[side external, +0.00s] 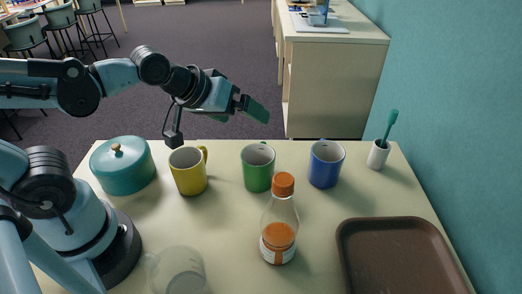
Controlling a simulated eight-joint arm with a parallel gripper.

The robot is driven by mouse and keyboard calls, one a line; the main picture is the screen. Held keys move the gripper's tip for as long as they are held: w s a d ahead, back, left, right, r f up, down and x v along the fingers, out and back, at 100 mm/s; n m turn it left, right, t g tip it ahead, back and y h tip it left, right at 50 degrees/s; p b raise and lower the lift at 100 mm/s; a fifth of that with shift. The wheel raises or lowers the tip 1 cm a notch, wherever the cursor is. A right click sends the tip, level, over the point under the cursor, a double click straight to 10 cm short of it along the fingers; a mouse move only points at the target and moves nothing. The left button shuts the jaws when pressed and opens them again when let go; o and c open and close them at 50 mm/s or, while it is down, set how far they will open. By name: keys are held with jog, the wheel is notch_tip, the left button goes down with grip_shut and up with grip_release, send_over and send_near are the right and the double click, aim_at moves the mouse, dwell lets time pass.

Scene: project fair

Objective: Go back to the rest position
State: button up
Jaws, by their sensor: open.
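My gripper (254,108) is open and empty. It hangs in the air above the far edge of the table, pointing right, apart from everything on the table. In the picture it shows above the green mug (257,170) and against the dark floor. My arm reaches in from the left side of the view. A yellow mug (188,174) stands left of the green mug, and a blue mug (325,166) stands to its right. All three mugs are upright.
A teal lidded pot (123,170) stands at the left. A bottle with an orange cap (281,222) stands mid-table. A clear glass (177,272) is at the front. A brown tray (344,233) lies at the right, near a white cup with a green brush (377,154). A cabinet (335,85) stands behind.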

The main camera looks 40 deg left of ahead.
jog(key=w+d+r+n+t+h, duration=0.3)
jog(key=w+d+n+h, duration=0.15)
jog(key=d+n, duration=0.6)
jog(key=w+d+f+m, duration=0.1)
jog(key=w+d+f, duration=0.3)
jog(key=w, duration=0.5)
jog(key=shift+d+y, duration=0.35)
dwell(0.4)
